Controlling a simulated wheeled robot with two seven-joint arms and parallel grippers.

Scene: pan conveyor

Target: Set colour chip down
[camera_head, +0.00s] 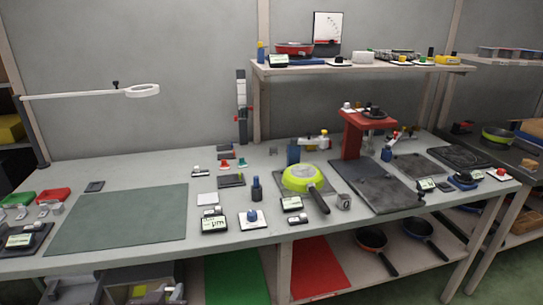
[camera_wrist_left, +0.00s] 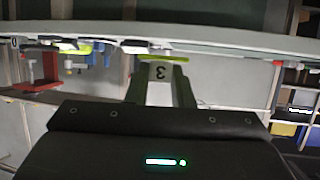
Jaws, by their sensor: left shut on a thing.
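In the left wrist view, which looks upside down, the colour chip (camera_wrist_left: 163,58) is a thin yellow-green plate at the fingertips. A pale piece marked 3 shows just below it between the fingers. My left gripper (camera_wrist_left: 160,78) is shut on the chip. Behind it, the table's pale edge (camera_wrist_left: 230,42) runs across the picture. My right gripper is in neither view.
A green mat (camera_head: 125,218) covers the table's left part and is bare. Red (camera_head: 54,195) and green (camera_head: 17,199) trays lie left of it. A yellow-green pan (camera_head: 302,177) and several small devices crowd the middle. A red stand (camera_head: 353,140) rises behind a dark plate (camera_head: 372,187).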

